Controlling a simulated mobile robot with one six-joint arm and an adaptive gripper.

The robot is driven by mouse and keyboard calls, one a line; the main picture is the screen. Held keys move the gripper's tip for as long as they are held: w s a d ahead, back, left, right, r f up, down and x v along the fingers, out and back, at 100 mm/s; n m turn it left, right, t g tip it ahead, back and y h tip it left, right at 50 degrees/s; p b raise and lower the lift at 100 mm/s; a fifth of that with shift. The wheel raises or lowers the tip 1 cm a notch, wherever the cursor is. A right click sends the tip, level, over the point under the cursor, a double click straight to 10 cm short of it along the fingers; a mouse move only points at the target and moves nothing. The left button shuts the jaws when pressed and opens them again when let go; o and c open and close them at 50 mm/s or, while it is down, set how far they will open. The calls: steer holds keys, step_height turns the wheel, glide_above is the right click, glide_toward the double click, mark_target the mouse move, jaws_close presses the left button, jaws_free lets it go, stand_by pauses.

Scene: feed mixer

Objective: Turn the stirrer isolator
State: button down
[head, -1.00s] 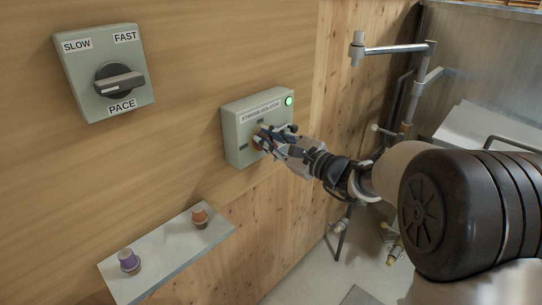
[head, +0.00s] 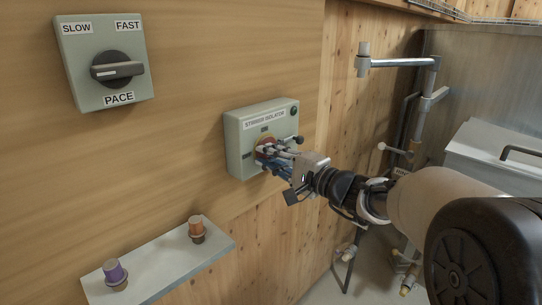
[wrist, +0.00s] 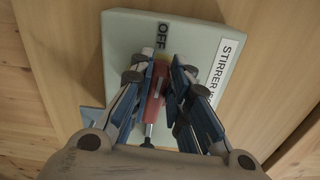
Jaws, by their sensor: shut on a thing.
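The stirrer isolator is a pale grey-green box (head: 236,152) on the wooden wall, labelled STIRRER ISOLATOR. Its red handle (wrist: 153,104) sits on a yellow plate and points towards the OFF label (wrist: 162,37) in the wrist view. My gripper (head: 271,152) is at the front of the box; in the wrist view its two fingers (wrist: 162,72) are either side of the red handle, shut on it. The lamp (head: 294,111) at the box's upper right is dark. The fingers hide much of the handle in the head view.
A SLOW/FAST/PACE selector (head: 118,70) is on the wall at upper left. A small shelf (head: 165,275) below holds a purple-topped (head: 114,271) and an orange-topped item (head: 196,226). A metal pipe arm (head: 400,62) and a pale lidded unit (head: 490,150) stand at right.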

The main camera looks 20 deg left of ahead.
steer(key=shift+f+n, duration=0.15)
steer(key=shift+n, duration=0.35)
steer(key=c, duration=1.5)
jaws_free()
steer(key=v, duration=1.2)
